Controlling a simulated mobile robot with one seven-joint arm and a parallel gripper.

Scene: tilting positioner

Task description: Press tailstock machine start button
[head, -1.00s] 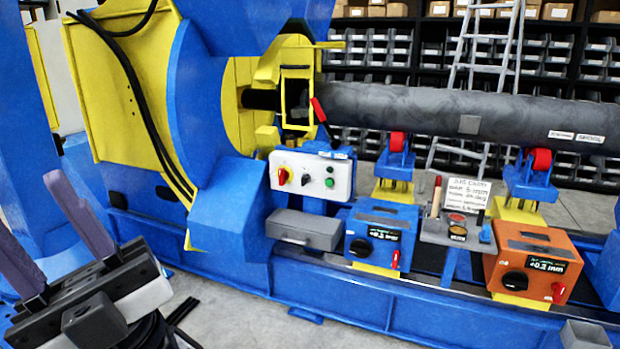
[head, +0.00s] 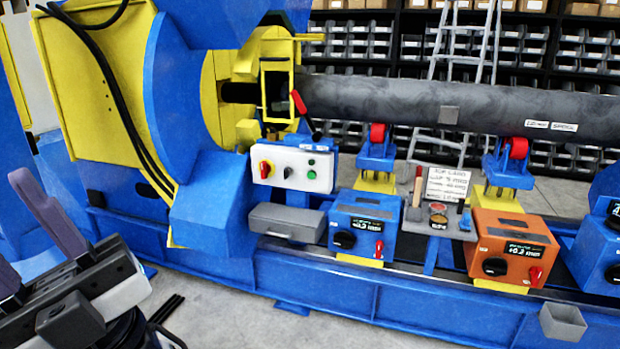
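A white control box (head: 292,168) is mounted on the blue machine, below the yellow chuck. A second small round element sits just above the green button. No readable label shows which control is the tailstock start. My gripper (head: 22,222) is at the lower left, with its two purple-grey fingers spread apart and nothing visible between them. It is well to the left of the control box, not touching it.
A blue box (head: 368,225) and an orange box (head: 512,248) with knobs stand to the right. A long dark pipe (head: 400,101) rests on red rollers. Floor shows in front.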

